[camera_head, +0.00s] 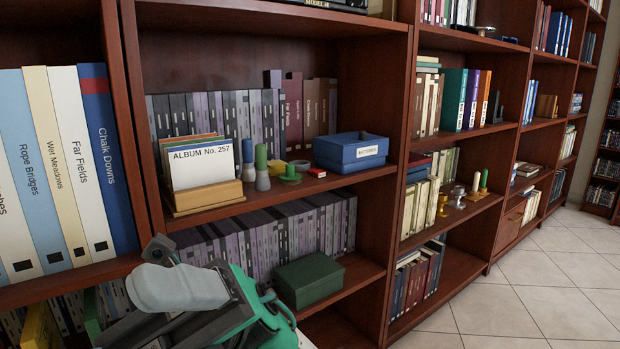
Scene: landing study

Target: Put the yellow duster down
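I cannot make out a yellow duster for certain. A yellow flat upright thing (40,328) shows at the lower left edge, on the lower shelf; I cannot tell whether it is a duster or a book. My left gripper (150,292), grey and green with a pale grey rounded part, is at the bottom left, in front of the bookcase. It hides part of the lower shelf. Its fingertips are not clear, and I cannot tell whether it holds anything. My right gripper is not in view.
The middle shelf bears a card box (205,195) labelled "ALBUM No. 257", small cylinders, and a blue box (350,152). A dark green box (309,281) stands on the lower shelf. An upright divider (398,150) separates the bays. Tiled floor (560,275) is clear at right.

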